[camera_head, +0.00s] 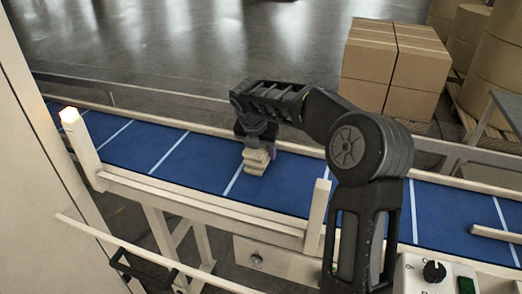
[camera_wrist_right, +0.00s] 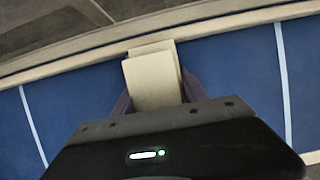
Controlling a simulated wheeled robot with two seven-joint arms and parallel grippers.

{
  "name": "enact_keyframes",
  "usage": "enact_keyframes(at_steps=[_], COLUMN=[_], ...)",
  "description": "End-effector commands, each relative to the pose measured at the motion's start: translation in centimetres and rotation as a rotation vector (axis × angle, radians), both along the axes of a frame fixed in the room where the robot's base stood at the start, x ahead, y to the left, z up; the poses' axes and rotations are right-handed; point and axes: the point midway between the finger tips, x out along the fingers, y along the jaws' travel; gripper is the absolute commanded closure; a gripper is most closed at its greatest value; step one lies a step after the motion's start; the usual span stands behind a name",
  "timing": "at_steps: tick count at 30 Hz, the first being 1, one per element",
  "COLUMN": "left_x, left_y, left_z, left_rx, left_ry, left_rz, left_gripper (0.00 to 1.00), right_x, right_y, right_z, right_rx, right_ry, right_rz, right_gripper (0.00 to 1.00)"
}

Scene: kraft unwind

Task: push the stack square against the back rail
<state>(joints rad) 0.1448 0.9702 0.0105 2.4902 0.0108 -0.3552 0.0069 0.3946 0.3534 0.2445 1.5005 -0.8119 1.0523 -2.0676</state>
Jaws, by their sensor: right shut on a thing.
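The stack (camera_head: 256,160) is a small pile of pale cream slabs on the blue belt, near the middle of the head view. My right gripper (camera_head: 258,146) is over the stack from above, shut on it. In the right wrist view the stack (camera_wrist_right: 153,78) stands between the two purple-grey fingers, and its far end reaches close to or against the back rail (camera_wrist_right: 85,58). Whether it touches the rail is hard to tell. The back rail (camera_head: 190,125) is a cream bar along the belt's far side. My left gripper does not show.
The blue belt (camera_head: 200,160) has white cross lines and is otherwise clear near the stack. A cream front rail with posts (camera_head: 317,214) runs along the near side. A control box (camera_head: 435,275) stands at the lower right. Cardboard boxes (camera_head: 390,65) stand behind the belt.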

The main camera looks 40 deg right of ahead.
Motion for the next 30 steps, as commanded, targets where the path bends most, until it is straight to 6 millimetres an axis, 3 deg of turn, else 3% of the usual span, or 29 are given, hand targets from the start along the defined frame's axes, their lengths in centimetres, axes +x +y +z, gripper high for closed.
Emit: enact_keyframes(at_steps=[30], left_x=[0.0], left_y=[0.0], left_z=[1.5], left_rx=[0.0], left_ry=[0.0], left_rz=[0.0], left_gripper=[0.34], right_x=[0.9], right_y=[-1.3], right_z=[0.1], right_rx=[-0.001], right_ry=[-0.001], right_rz=[0.0], right_gripper=[0.96])
